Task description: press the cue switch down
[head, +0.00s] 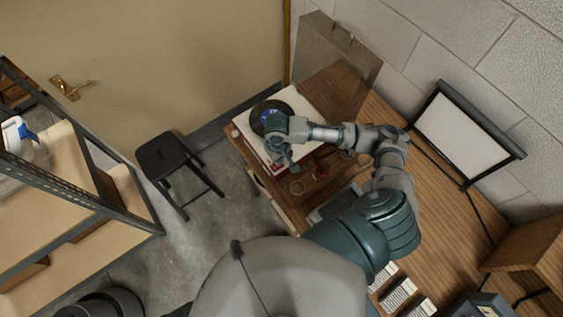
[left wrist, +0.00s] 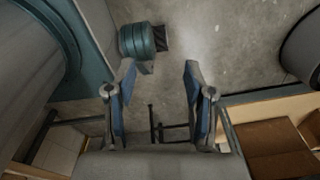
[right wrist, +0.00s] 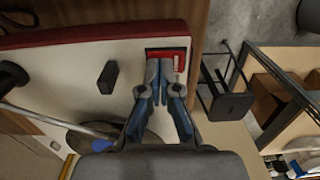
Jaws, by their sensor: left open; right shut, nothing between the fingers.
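The record player (head: 251,139) has a white top, red edge and dark disc, and sits at the far end of the wooden bench. In the right wrist view its white top (right wrist: 75,62) carries a red piece in a dark frame (right wrist: 181,56), which looks like the cue switch. A black block (right wrist: 108,77) stands left of it. My right gripper (right wrist: 166,80) is shut and empty, its fingertips overlapping the near part of the red piece; contact cannot be told. It also shows over the player in the head view (head: 287,158). My left gripper (left wrist: 158,72) is open and empty above the floor.
The tonearm (right wrist: 60,122) and a black round part (right wrist: 12,76) lie left of my right gripper. A clear panel (head: 338,65) stands behind the player. A black stool (head: 170,158) and metal shelving (head: 75,195) are to the left. A framed screen (head: 462,135) stands on the bench.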

